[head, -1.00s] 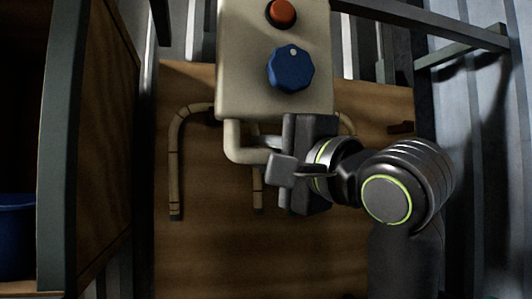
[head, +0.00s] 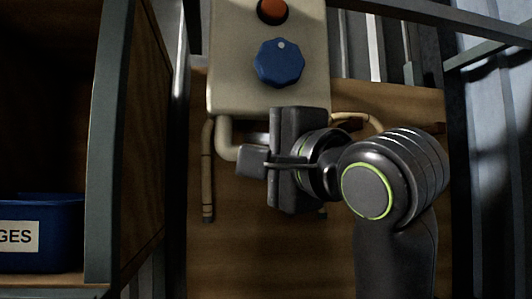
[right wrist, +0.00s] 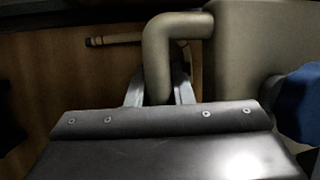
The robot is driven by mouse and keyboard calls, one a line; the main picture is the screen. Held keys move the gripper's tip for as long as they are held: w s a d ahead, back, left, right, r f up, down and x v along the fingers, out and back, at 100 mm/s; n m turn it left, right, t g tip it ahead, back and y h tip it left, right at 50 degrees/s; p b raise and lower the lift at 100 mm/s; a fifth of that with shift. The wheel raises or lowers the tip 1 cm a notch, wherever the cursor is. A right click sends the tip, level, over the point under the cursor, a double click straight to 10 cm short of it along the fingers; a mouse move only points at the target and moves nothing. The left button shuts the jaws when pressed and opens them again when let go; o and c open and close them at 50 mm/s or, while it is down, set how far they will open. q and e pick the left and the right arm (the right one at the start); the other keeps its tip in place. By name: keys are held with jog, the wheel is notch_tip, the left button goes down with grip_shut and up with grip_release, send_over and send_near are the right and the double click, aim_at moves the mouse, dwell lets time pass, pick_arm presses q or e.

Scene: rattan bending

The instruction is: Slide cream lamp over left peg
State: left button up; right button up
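A cream box (head: 230,60) with an orange button (head: 272,10) and a blue knob (head: 278,63) is at the top middle of the head view; I cannot tell that it is the lamp. A bent cream tube (head: 224,140) comes out of its lower edge. My right gripper (right wrist: 160,92) has a finger on each side of this tube (right wrist: 158,50) and looks shut on it. Bent tan canes with dark bands show behind the box, one at left (head: 207,175) and one at right (head: 362,119). No thing is clearly a left peg. My left gripper is out of view.
A wooden board (head: 235,265) lies behind the box and canes. A cabinet with a grey edge (head: 108,150) stands at left, with a blue bin (head: 60,215) labelled "GES" in it. Dark metal frame bars (head: 430,22) cross the top right.

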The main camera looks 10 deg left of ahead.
jog(key=o, duration=0.4)
jog(key=shift+s+a, duration=0.1)
jog(key=shift+a, duration=0.15)
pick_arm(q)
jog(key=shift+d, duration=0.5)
pick_arm(e)
jog(key=shift+d, duration=0.1)
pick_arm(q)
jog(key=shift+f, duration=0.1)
pick_arm(e)
jog(key=shift+d, duration=0.15)
pick_arm(q)
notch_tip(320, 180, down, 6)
jog(key=b, duration=0.6)
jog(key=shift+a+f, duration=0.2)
pick_arm(e)
jog(key=v, duration=1.7)
jog(key=shift+s+f, duration=0.1)
jog(key=shift+s, duration=0.05)
